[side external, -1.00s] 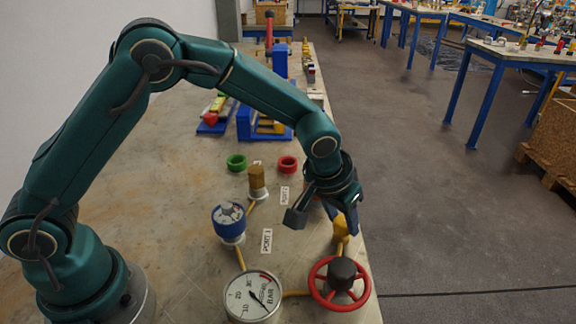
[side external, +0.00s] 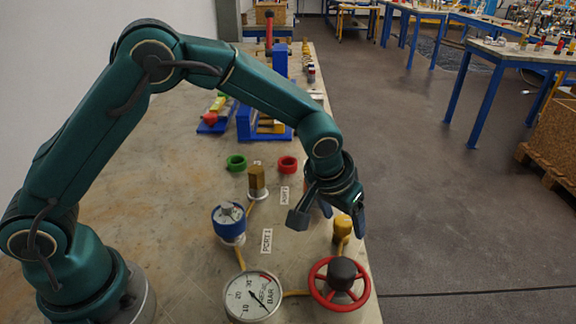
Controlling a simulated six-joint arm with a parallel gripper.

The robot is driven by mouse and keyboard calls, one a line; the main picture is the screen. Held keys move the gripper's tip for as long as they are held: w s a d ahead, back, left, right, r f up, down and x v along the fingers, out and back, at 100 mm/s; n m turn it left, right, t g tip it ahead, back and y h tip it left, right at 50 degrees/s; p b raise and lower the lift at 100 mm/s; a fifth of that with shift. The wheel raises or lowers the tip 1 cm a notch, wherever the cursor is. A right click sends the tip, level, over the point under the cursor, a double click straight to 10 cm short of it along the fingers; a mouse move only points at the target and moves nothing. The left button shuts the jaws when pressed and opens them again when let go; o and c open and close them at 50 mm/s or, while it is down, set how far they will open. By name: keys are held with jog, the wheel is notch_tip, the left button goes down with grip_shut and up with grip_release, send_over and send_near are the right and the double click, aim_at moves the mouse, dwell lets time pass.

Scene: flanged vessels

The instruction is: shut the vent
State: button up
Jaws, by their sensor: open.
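My gripper (side external: 328,217) hangs over the right edge of the bench, its jaws apart and nothing seen between them. A small yellow-capped fitting (side external: 343,226) stands just below and in front of the jaws, near the right finger. I cannot tell whether the gripper touches it. A red handwheel (side external: 322,291) with a dark hub is in front, at the bench's near right. A blue-capped fitting (side external: 229,217) and a brown hex-topped fitting (side external: 257,180) stand to the left. No readable label marks which of these is the vent.
A round pressure gauge (side external: 252,296) sits left of the handwheel, and yellow pipes join the fittings. A green ring (side external: 236,162) and a red ring (side external: 288,164) lie behind. Blue stands (side external: 264,122) are farther back. The bench (side external: 140,190) is clear at left.

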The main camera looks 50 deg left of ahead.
jog(key=v, duration=0.5)
dwell(0.3)
jog(key=s+a+r+n+t, duration=0.2)
jog(key=s+a+r, duration=0.4)
jog(key=a+r, duration=0.5)
jog(key=s+f+m+g, duration=0.1)
jog(key=s+f+m, duration=0.1)
jog(key=s, duration=1.2)
jog(key=shift+d+f, duration=0.15)
jog(key=shift+f, duration=0.4)
